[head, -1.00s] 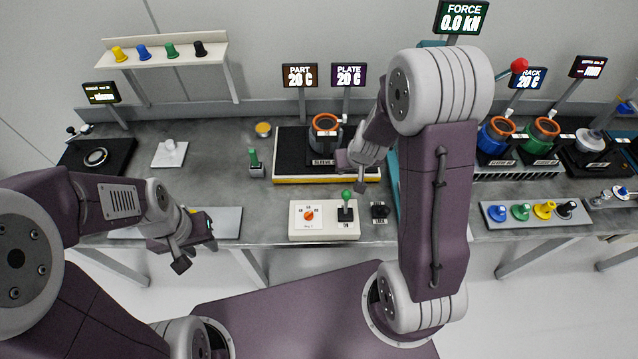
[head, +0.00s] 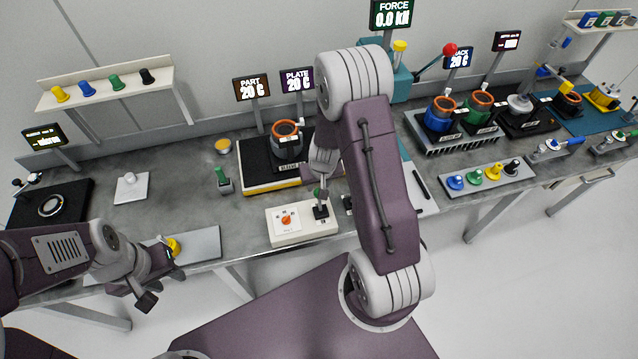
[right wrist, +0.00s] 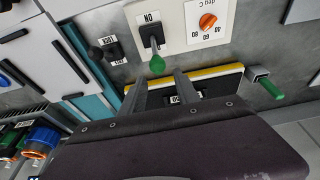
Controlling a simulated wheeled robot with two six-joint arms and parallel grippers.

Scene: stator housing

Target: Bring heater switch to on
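The heater box (head: 290,238) is white, with an orange dial (head: 286,220) and a black switch lever (head: 321,210) at the table's front edge. The lever's green knob (head: 319,193) shows in the head view and, more clearly, in the right wrist view (right wrist: 157,64). It leans away from the ON label (right wrist: 152,17). My right gripper (right wrist: 160,80) is open and empty, its fingers either side of the knob's line, with the knob just past the fingertips. My right arm partly hides this spot in the head view. My left gripper (head: 162,287) looks open, in front of the table's left part.
A hot plate (head: 262,178) with a dark, orange-rimmed part (head: 286,140) stands behind the box. A green-handled tool (head: 222,180) stands to its left. A small black switch (right wrist: 112,50) is beside the heater box. A grey tray (head: 205,243) lies near my left gripper.

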